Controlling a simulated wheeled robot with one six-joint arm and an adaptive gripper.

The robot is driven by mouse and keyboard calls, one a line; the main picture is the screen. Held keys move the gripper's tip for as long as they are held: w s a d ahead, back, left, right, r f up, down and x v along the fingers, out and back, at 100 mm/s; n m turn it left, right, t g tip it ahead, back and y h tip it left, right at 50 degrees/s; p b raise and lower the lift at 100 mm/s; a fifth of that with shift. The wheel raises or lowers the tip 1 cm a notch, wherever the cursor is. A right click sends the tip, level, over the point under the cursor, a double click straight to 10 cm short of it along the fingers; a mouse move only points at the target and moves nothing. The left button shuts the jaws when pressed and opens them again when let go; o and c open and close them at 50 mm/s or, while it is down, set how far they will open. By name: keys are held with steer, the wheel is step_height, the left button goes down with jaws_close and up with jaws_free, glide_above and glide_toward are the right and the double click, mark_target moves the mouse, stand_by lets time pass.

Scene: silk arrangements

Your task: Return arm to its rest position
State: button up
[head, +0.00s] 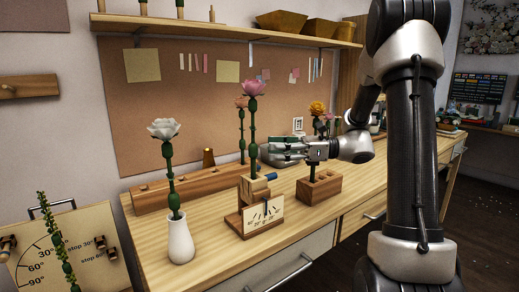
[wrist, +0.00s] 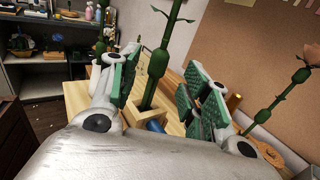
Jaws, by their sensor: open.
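My gripper (head: 268,152) is open above the workbench, its fingers pointing left at the pink flower (head: 253,88). That flower stands upright on a green segmented stem in a wooden block with an angle dial (head: 263,216). In the wrist view, my gripper (wrist: 164,72) has its green-padded fingers spread, with a green stem (wrist: 160,62) showing between them. A gap shows on each side of the stem. I cannot tell how deep the stem lies between the fingers.
A white flower (head: 163,128) stands in a white vase (head: 180,241) at front left. A slotted wooden rack (head: 160,196) lies behind. An orange flower (head: 317,108) rises near a wooden block (head: 318,187). A shelf (head: 220,30) overhangs the pinboard.

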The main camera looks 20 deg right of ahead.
steer(key=v, duration=0.5)
steer(key=s+d+f+n+g+h, duration=0.2)
steer(key=s+f+n+g+h, duration=0.3)
steer(key=s+f+n+h, duration=0.5)
steer(key=s+d+n+h, duration=0.4)
steer(key=s+n+h, duration=0.15)
steer(key=s, duration=0.45)
step_height(320, 180, up, 7)
steer(key=s+a+n+t+h, duration=0.1)
steer(key=s+a+n+t, duration=0.1)
steer(key=n, duration=0.4)
steer(key=shift+s+a+r+t+h, duration=0.25)
steer(key=shift+s+t+h, duration=0.15)
steer(key=shift+t, duration=0.5)
